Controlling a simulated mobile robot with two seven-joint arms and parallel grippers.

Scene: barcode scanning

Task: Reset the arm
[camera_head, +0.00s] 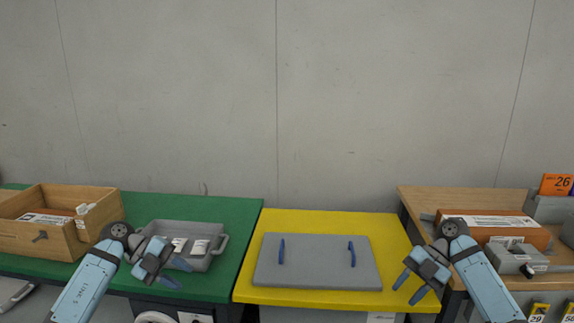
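My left gripper (176,273) is at the lower left, in front of the grey bin on the green table. Its two blue fingers are spread apart with nothing between them. My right gripper (410,288) is at the lower right, between the yellow table and the wooden table. Its two blue fingers are apart and empty. Both of my arms are bent, with the grippers turned inward towards the middle.
A grey board with blue handles (316,262) lies on the yellow table (330,222). A grey bin (217,243) with packets and a wooden box (45,240) stand on the green table (190,206). An orange box (500,233) is on the wooden table (440,197).

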